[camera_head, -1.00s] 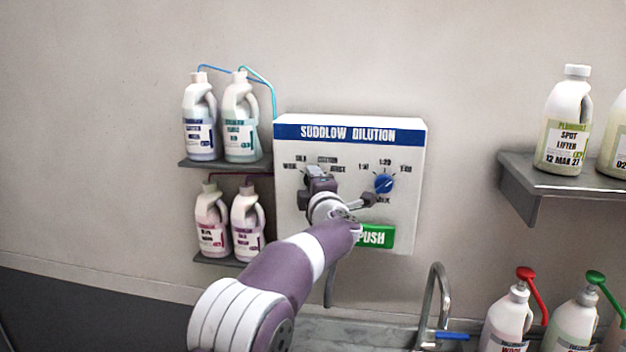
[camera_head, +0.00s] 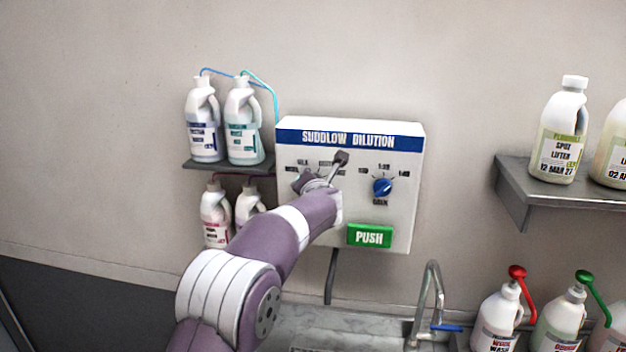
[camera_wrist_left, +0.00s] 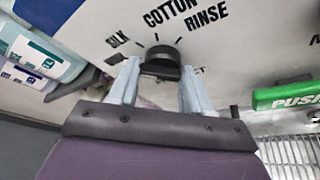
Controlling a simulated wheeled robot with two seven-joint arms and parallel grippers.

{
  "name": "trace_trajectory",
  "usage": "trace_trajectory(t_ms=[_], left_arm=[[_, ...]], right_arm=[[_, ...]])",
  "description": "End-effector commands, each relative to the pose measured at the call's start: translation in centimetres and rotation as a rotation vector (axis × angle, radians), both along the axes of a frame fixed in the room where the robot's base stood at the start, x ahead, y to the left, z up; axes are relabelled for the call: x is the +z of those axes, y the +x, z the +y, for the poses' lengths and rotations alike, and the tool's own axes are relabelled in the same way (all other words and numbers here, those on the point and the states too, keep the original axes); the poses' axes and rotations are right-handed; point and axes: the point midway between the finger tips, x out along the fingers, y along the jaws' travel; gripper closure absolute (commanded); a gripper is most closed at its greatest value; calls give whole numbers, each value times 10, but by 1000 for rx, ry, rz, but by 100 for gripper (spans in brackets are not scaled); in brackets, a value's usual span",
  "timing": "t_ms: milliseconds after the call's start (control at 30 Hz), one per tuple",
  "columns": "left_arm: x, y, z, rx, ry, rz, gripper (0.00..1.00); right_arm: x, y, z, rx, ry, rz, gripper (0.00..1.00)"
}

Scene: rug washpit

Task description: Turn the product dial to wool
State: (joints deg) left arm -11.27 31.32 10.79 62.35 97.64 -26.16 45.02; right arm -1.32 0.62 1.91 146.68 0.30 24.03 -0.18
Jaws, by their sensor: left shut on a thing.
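The dilution panel (camera_head: 350,139) is a white wall box with a blue header. My left gripper (camera_head: 318,180) is at its left half and hides the product dial in the head view. In the left wrist view the black product dial (camera_wrist_left: 161,56) sits between the two pale fingers of my gripper (camera_wrist_left: 160,76), which is shut on it. SILK, COTTON and RINSE are printed around the dial in that view. The wool mark and the dial's pointer cannot be made out. My right gripper is in neither view.
A blue ratio dial (camera_head: 382,188) and a green PUSH button (camera_head: 369,236) are right of my gripper. Shelved bottles (camera_head: 243,122) with tubes stand close on the left. Below are a tap (camera_head: 430,290) and pump bottles (camera_head: 499,318). A shelf (camera_head: 530,190) is at right.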

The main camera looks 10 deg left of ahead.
Motion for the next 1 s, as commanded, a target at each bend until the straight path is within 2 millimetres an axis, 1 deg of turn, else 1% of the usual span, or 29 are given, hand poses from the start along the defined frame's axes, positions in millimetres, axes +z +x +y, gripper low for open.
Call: trace_trajectory(t_ms=[33,100,400,667,1000], left_arm=[[-3,0,1,2,-31,10,82],[-3,0,1,2,-75,10,82],[-5,0,1,2,-198,10,82],[-6,0,1,2,-232,10,82],[-7,0,1,3,-233,11,82]], right_arm=[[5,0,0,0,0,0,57],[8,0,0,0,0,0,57],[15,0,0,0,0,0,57],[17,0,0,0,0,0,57],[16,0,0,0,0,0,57]])
